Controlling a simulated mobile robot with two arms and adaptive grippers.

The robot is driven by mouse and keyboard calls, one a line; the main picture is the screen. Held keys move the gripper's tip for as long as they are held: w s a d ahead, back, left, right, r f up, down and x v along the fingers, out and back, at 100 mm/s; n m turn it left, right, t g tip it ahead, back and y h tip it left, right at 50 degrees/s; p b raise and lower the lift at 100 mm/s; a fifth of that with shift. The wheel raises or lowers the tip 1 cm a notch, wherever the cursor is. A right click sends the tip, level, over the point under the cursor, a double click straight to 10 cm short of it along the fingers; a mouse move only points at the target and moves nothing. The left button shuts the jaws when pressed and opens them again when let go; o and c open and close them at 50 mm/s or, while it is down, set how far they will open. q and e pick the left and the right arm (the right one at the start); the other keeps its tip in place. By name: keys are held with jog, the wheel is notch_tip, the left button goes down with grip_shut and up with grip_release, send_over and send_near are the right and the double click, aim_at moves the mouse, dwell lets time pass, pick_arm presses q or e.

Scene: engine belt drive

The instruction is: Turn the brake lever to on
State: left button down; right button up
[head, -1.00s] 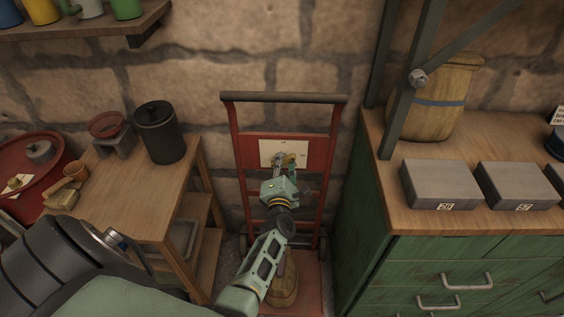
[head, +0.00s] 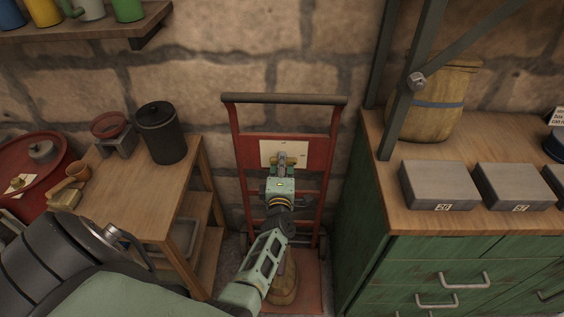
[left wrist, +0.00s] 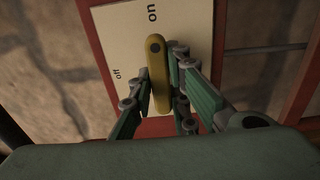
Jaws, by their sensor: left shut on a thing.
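The brake lever (left wrist: 158,75) is a mustard-yellow bar with a dark round spot near its upper end in the left wrist view. It lies nearly upright on a cream plate (left wrist: 118,30). The word "on" is above the lever's upper end, and "off" is to its left. My left gripper (left wrist: 161,88) has its fingers on both sides of the lever and is shut on it. In the head view the left gripper (head: 284,163) is in front of the plate (head: 269,150) and hides most of the lever. My right gripper is not in view.
The plate is on a red upright frame (head: 239,150) with a dark top bar, against a stone wall. A wooden table (head: 135,190) with a dark canister (head: 160,133) stands left. A green cabinet (head: 420,255) with grey boxes on top stands right.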

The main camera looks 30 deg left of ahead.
pick_arm(q)
jog(key=shift+d+f, duration=0.1)
jog(key=shift+f, duration=0.1)
jog(key=c, duration=1.8)
grip_release()
jog(key=shift+o, duration=0.6)
jog(key=shift+r, duration=0.1)
